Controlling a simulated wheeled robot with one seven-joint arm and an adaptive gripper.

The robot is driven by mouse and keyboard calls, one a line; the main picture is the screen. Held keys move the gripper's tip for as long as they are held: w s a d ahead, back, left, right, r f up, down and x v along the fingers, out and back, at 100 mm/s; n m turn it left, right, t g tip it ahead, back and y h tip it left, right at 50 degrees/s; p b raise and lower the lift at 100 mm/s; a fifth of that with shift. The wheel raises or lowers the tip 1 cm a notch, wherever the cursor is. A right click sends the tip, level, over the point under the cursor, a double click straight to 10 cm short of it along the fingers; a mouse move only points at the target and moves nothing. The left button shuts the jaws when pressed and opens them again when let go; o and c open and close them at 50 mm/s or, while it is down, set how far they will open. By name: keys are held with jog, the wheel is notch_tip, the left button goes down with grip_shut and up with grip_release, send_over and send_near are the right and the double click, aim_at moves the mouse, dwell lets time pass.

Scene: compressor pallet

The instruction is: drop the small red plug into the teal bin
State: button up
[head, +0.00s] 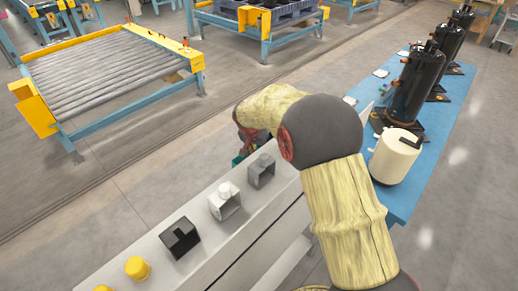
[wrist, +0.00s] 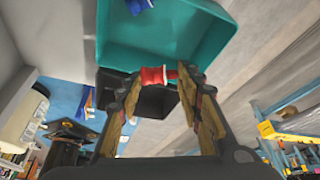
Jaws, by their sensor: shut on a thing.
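The small red plug (wrist: 153,77) is held between the fingertips of my gripper (wrist: 160,76) in the wrist view. The teal bin (wrist: 205,42) fills the upper middle of that view, and the plug shows against its near edge. I cannot tell the height of the plug over the bin. A blue piece (wrist: 137,5) shows inside the bin. In the head view only a small teal patch of the bin (head: 238,159) shows beside my arm. My arm hides the plug and most of my gripper there.
A black bin (wrist: 152,103) adjoins the teal one. The pale bench (head: 212,245) carries a grey box (head: 261,172), a white box (head: 224,202), a black box (head: 180,238) and yellow pieces (head: 137,268). Black compressors (head: 412,85) and a cream canister (head: 394,157) stand on the blue table at right.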

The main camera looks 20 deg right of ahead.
jog(key=shift+f+b, duration=0.5)
jog(key=shift+f, duration=1.05)
jog(key=o, duration=0.9)
jog(key=shift+o, duration=0.2)
jog(key=shift+r, duration=0.1)
jog(key=v, duration=1.2)
